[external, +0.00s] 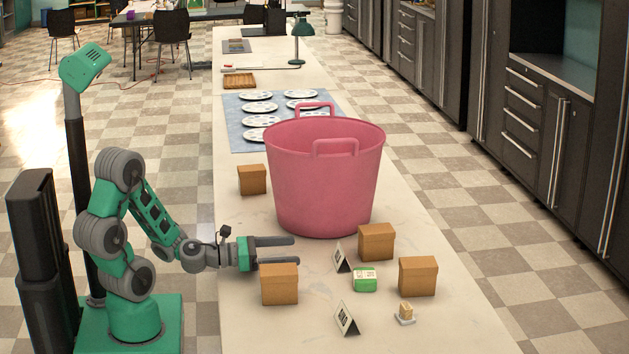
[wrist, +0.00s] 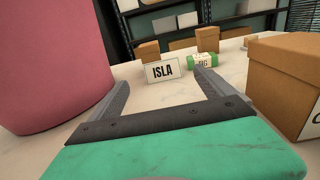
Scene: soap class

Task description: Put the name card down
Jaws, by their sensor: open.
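A large pink bucket (external: 323,185) stands beside my gripper. A cardboard box (external: 279,284) is close on the other side. Two more boxes (external: 376,242) (external: 418,276), a green soap pack (external: 365,279) and a small dish with a soap bar (external: 405,314) lie beyond the card.

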